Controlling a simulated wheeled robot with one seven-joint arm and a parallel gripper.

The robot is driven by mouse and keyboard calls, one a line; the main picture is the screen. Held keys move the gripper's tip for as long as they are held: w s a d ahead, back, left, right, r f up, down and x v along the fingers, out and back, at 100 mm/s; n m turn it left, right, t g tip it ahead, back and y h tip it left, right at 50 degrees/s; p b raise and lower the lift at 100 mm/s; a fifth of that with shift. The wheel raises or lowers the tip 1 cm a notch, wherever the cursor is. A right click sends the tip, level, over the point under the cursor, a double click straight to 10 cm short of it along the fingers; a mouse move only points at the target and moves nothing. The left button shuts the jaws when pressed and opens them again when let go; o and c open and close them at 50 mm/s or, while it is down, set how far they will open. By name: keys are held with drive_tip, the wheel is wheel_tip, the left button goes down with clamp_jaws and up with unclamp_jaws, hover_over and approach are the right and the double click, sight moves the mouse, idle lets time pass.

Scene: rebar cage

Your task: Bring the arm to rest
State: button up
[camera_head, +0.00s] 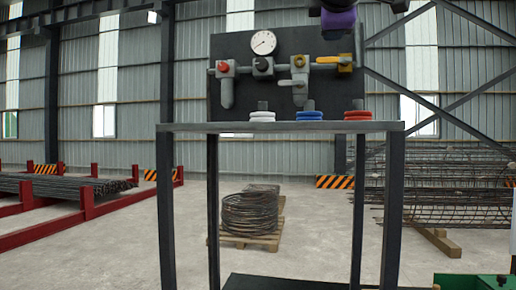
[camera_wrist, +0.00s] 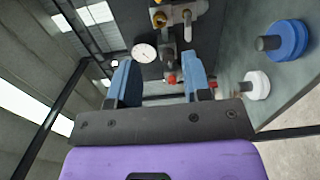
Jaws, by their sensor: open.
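My gripper (camera_wrist: 160,78) shows in the wrist view with its two blue fingers spread apart and nothing seen between them. Beyond the fingers are the dark panel's gauge and valves. In the head view only a purple part of my arm shows at the top edge, above the panel; the fingers are not visible there.
A steel stand (camera_head: 190,127) carries a dark panel (camera_head: 225,48) with a gauge (camera_head: 263,42) and valves. White (camera_head: 262,116), blue (camera_head: 309,115) and red (camera_head: 358,115) rings lie on it. Behind are a wire coil (camera_head: 250,212) on a pallet and rebar cages (camera_head: 450,185).

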drive_tip(key=s+d+f+m+g, duration=0.3)
drive_tip(key=s+d+f+m, duration=0.15)
drive_tip(key=f, duration=0.65)
drive_tip(key=s+d+f+m+g, duration=0.35)
drive_tip(key=d+f, duration=0.25)
drive_tip(key=f, duration=0.5)
drive_tip(key=s+d+f+m+g, duration=0.3)
drive_tip(key=s+d+f, duration=0.2)
drive_tip(key=f, duration=0.6)
drive_tip(key=s+f+m+g+y, duration=0.2)
drive_tip(key=s+f+m+y, duration=0.1)
drive_tip(key=s+f, duration=0.5)
wheel_tip(320, 180, down, 3)
drive_tip(key=shift+d+r+m+g, duration=0.15)
drive_tip(key=shift+m+g, duration=0.2)
drive_tip(key=shift+m, duration=0.55)
